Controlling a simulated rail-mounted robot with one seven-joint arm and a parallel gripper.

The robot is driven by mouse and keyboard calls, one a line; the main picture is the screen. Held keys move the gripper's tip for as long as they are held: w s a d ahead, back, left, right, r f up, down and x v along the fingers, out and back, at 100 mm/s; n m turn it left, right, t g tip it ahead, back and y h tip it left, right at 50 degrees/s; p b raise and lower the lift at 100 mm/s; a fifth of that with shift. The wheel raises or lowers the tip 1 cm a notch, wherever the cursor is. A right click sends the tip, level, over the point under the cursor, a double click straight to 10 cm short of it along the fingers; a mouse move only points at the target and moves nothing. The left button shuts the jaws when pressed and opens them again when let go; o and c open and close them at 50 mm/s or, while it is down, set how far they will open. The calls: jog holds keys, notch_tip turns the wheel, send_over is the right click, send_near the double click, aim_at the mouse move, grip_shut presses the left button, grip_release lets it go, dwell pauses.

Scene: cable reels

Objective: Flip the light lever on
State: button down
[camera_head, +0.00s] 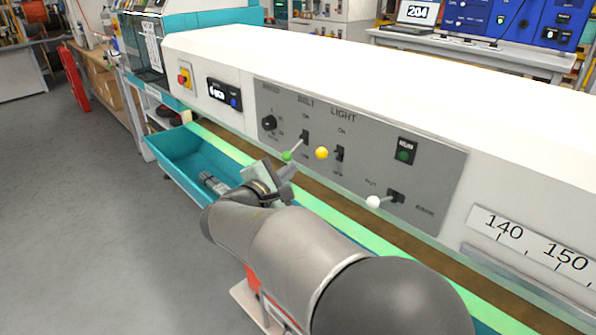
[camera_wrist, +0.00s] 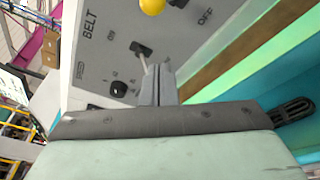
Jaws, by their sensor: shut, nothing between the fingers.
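The light lever has a yellow ball knob (camera_head: 322,153) and sits under the LIGHT label on the grey panel (camera_head: 432,165). Its dark base is just right of the knob, between ON above and another mark below; I cannot tell which way it is set. In the wrist view the yellow knob (camera_wrist: 152,6) is at the top edge, beyond the fingertips. My gripper (camera_head: 287,172) is shut and empty, just below the green-knobbed belt lever (camera_head: 287,156) and left of and below the yellow knob. In the wrist view my fingers (camera_wrist: 158,82) overlap the belt lever's end, hiding its knob.
A rotary knob (camera_head: 269,122) is left of the belt lever. A white-knobbed lever (camera_head: 373,202) and a green button (camera_head: 404,153) are to the right. A teal tray (camera_head: 185,160) and a green-edged belt run below the panel. Space before the panel's right side is open.

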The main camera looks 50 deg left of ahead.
jog(key=v, duration=0.5)
jog(key=shift+r, duration=0.4)
